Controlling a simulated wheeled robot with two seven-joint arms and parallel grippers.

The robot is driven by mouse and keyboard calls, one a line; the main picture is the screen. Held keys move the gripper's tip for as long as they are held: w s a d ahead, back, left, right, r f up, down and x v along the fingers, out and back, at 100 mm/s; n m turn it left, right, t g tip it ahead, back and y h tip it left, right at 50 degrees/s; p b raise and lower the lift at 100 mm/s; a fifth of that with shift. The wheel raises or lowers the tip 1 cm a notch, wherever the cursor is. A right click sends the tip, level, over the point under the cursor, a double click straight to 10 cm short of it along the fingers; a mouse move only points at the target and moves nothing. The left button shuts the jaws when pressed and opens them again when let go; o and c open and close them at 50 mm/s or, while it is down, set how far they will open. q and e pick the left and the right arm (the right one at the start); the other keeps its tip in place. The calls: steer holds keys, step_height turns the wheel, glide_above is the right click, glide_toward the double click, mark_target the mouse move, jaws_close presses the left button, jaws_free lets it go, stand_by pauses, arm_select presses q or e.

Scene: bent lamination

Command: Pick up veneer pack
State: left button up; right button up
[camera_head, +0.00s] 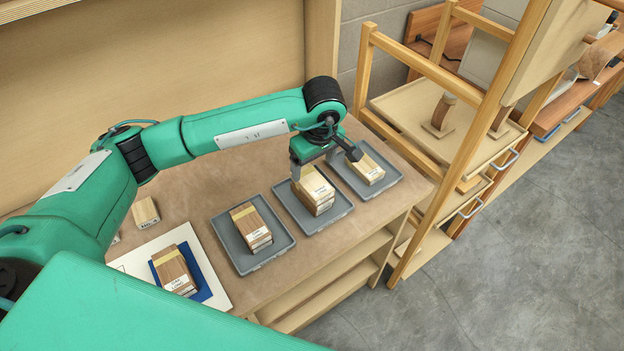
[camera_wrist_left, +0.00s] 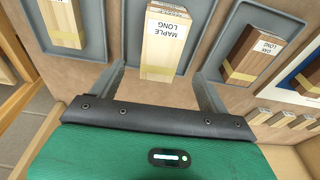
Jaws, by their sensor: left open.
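Several veneer packs, wood strips bound with a yellowish band, lie on a workbench. A pale pack (camera_head: 315,192) stands in the middle grey tray (camera_head: 334,222); in the left wrist view this pack (camera_wrist_left: 165,42) carries the label "MAPLE LONG". My left gripper (camera_head: 324,160) is open at this pack's far end. In the left wrist view the left gripper (camera_wrist_left: 161,80) has one finger on each side of the pack's near end, with gaps visible. A brown pack (camera_head: 252,227) is in the left tray, and a pale pack (camera_head: 369,169) in the right tray. My right gripper is out of view.
A dark brown pack (camera_head: 175,270) lies on a blue mat (camera_head: 205,293) over a white sheet at the bench's left. A small wood block (camera_head: 146,212) stands behind it. A wooden rack (camera_head: 430,120) is right of the bench. Bench surface between the trays is narrow.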

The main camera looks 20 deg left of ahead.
mark_target(312, 180)
arm_select(q)
steer(key=shift+f+p, duration=0.45)
step_height(312, 180, down, 4)
steer(key=shift+a+f+p, duration=0.1)
steer(key=shift+a+p, duration=0.05)
steer(key=shift+p, duration=0.9)
steer(key=shift+f, duration=0.2)
steer(key=c, duration=1.1)
steer(key=shift+r, duration=0.1)
